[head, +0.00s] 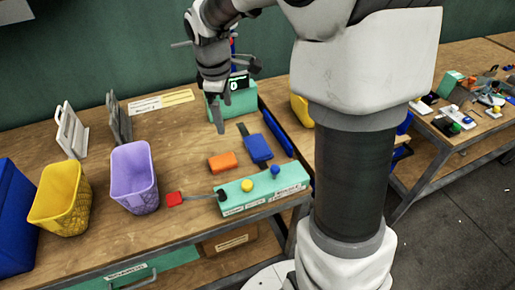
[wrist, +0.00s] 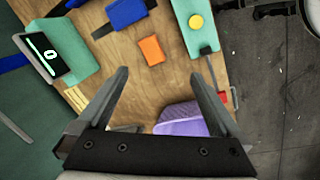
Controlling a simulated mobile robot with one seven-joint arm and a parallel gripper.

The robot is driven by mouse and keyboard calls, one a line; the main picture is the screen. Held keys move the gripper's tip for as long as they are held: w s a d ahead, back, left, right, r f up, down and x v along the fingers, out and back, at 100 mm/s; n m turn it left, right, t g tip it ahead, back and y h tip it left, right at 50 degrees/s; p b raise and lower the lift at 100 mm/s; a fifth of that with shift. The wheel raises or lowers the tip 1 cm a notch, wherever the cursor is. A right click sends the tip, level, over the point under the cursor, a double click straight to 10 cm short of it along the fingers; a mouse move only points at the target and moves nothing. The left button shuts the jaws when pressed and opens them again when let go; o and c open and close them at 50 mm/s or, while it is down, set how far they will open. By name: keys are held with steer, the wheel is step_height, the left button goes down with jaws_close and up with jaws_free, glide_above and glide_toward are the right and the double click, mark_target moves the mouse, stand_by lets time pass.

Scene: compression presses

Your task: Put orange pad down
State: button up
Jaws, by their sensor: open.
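The orange pad (head: 222,161) lies flat on the wooden workbench (head: 185,140), left of a blue pad (head: 257,149). It also shows in the wrist view (wrist: 151,50), clear of my fingers. My gripper (head: 219,128) is above the bench, near the front of the green display unit (head: 235,100). In the wrist view the two fingers (wrist: 165,78) are wide apart, with nothing held between them. The orange pad is beyond the fingertips, apart from them.
A green control box (head: 262,188) with yellow and blue knobs stands at the bench's front. A purple basket (head: 134,177), a yellow basket (head: 62,197) and a blue bin (head: 14,218) stand to the left. Bare wood surrounds the orange pad on its left.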

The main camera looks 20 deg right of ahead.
steer(key=s+r+m+t, duration=0.1)
steer(key=s+r+m, duration=0.1)
steer(key=s+m, duration=0.2)
steer(key=s+r+m+t, duration=0.1)
steer(key=s+r+m, duration=0.2)
steer(key=s, duration=0.8)
steer(key=s+r+m+t+y, duration=0.1)
steer(key=s+r+m, duration=0.2)
steer(key=s+m, duration=0.2)
steer(key=shift+s+a+t, duration=0.15)
steer(key=shift+s+t, duration=0.15)
steer(key=shift+s, duration=0.95)
